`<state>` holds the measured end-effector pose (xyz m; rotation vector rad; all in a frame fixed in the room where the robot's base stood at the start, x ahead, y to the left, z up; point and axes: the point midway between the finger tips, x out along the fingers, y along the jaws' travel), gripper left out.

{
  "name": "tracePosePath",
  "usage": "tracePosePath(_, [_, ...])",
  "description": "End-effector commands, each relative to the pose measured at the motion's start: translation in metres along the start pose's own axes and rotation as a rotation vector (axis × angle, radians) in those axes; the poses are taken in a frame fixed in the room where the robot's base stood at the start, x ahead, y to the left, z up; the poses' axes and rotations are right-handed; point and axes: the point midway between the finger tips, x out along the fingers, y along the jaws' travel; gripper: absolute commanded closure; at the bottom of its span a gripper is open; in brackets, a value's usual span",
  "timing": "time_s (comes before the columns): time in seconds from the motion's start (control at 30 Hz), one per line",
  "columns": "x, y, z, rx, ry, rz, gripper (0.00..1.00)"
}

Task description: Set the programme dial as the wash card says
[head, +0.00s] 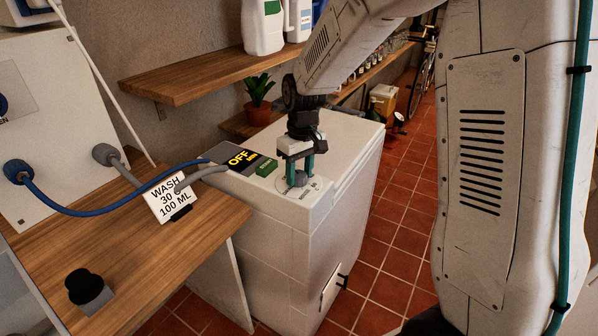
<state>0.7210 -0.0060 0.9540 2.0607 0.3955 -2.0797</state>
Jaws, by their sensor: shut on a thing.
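The wash card (168,198) stands tilted at the back right of the wooden counter and reads "WASH 30 100 ML". The white washing machine (290,235) stands to the right of the counter. On its top are a dark display (240,158) reading "OFF", a green button (267,167) and a pale round dial plate (288,188). My gripper (297,178) points down over the plate, its fingers shut on the programme dial (299,180). The fingers hide most of the dial and some of its marks. The remaining marks are too small to read.
A grey hose (203,174) and a blue hose (90,212) run to the machine's left side. A black knob (84,286) on a grey block sits on the wooden counter (150,265). A potted plant (258,98) and a shelf (200,70) with bottles are behind.

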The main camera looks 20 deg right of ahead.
Motion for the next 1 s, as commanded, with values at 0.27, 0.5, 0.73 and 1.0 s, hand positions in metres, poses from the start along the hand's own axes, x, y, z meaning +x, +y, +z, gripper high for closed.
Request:
tracePosePath(0.27, [0.0006,-0.0016,0.0014,0.23,0.01,-0.002,0.8])
tracePosePath(0.5, [0.0008,-0.0019,0.0019,0.369,0.017,-0.001,0.8])
tracePosePath(0.73, [0.0008,-0.0019,0.0021,0.438,0.02,-0.001,0.8])
tracePosePath(1.0, [0.0009,-0.0018,0.0022,0.458,0.021,-0.001,0.8])
